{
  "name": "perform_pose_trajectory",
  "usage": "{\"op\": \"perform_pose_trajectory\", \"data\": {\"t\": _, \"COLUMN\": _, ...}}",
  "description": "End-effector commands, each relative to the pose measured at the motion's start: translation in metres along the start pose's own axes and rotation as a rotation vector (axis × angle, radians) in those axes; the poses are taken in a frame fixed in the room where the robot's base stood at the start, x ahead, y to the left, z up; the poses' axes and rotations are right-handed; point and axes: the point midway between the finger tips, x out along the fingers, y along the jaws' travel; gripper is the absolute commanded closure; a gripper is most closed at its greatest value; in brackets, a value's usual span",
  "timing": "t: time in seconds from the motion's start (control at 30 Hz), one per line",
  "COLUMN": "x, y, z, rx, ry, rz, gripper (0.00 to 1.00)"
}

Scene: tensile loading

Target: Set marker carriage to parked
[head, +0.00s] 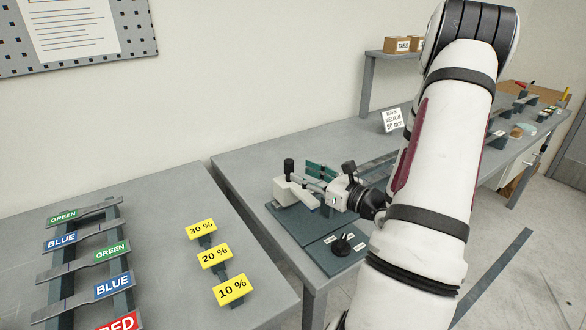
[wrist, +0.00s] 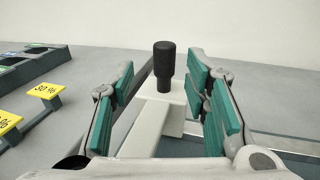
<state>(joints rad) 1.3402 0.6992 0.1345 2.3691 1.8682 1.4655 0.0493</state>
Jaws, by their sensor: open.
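A white block (head: 283,190) with an upright black knob (head: 289,166) sits on a dark grey base plate (head: 284,216); I take it to be the marker carriage. In the wrist view the knob (wrist: 164,66) stands upright near the middle, on the white block (wrist: 160,115). My gripper (head: 313,179) reaches in from the right, low over the plate. In the wrist view my gripper (wrist: 161,88) is open, with green pads on both sides of the knob's line and gaps to it. The knob appears at or just past the fingertips. No parked label is readable.
A black dial (head: 342,245) with small labels stands at the plate's front. Yellow percent signs (head: 215,256) and coloured-label specimens (head: 98,257) lie on the left bench. A sign (head: 393,120) and a shelf with boxes (head: 398,45) are behind. My arm hides part of the right bench.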

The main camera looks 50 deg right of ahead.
Motion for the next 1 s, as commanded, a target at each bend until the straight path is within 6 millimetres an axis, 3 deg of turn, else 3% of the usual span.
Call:
{"op": "perform_pose_trajectory", "data": {"t": 0.1, "x": -0.023, "y": 0.0, "z": 0.0, "rx": 0.002, "ry": 0.001, "rz": -0.002, "gripper": 0.57}}
{"op": "perform_pose_trajectory", "data": {"t": 0.33, "x": -0.047, "y": 0.001, "z": 0.0, "rx": 0.002, "ry": 0.0, "rz": 0.001, "gripper": 0.57}}
{"op": "perform_pose_trajectory", "data": {"t": 1.0, "x": -0.051, "y": 0.001, "z": 0.0, "rx": 0.001, "ry": 0.0, "rz": 0.003, "gripper": 0.57}}
